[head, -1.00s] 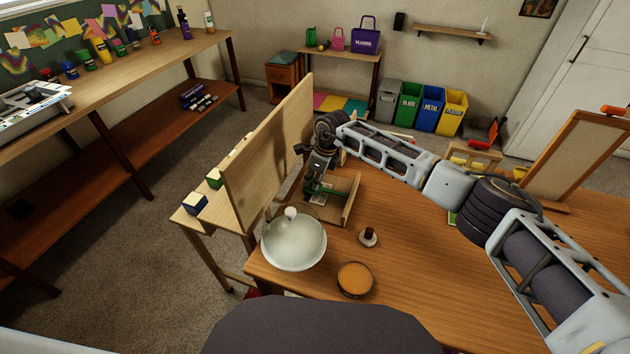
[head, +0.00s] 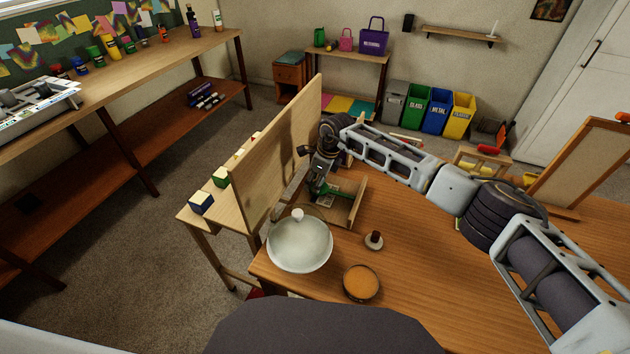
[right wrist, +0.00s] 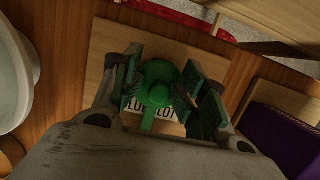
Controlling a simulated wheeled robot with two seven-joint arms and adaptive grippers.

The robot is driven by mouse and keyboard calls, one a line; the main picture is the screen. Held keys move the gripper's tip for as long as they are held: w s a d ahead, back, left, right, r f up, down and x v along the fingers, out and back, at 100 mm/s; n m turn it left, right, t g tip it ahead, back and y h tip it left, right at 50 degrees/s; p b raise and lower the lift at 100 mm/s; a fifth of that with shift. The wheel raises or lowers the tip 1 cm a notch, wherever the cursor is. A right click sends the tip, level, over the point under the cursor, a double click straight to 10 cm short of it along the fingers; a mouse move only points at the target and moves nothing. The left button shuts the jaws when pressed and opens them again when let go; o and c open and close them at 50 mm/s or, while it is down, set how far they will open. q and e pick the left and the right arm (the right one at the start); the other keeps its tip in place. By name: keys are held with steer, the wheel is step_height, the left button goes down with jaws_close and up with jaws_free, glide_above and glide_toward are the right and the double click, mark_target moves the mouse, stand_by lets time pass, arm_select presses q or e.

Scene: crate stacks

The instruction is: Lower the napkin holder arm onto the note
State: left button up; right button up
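The wooden napkin holder (head: 344,222) stands on the table behind the white bowl. It also shows in the right wrist view (right wrist: 100,52). Its green arm (head: 343,191) has a round green end, seen in the right wrist view (right wrist: 160,90). The pale note (head: 325,201), with dark letters, lies on the holder's base; in the right wrist view the note (right wrist: 172,113) is partly hidden beneath the green end. My right gripper (head: 318,188) is at the holder, pointing down. Its fingers stand apart on either side of the green end; contact is unclear. My left gripper is out of view.
A white bowl (head: 300,246) stands close in front of the holder. A small cup on a saucer (head: 373,241) and a round orange-topped dish (head: 361,283) are nearby. An upright wooden panel (head: 270,160) rises left of the holder. The table's right part is mostly clear.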

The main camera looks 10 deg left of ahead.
mark_target(324, 189)
steer(key=shift+d+f, duration=0.1)
steer(key=shift+d, duration=0.15)
steer(key=shift+d+r, duration=0.25)
steer(key=shift+r, duration=0.3)
steer(key=v, duration=1)
steer(key=shift+a+r, duration=0.25)
steer(key=shift+r, duration=0.25)
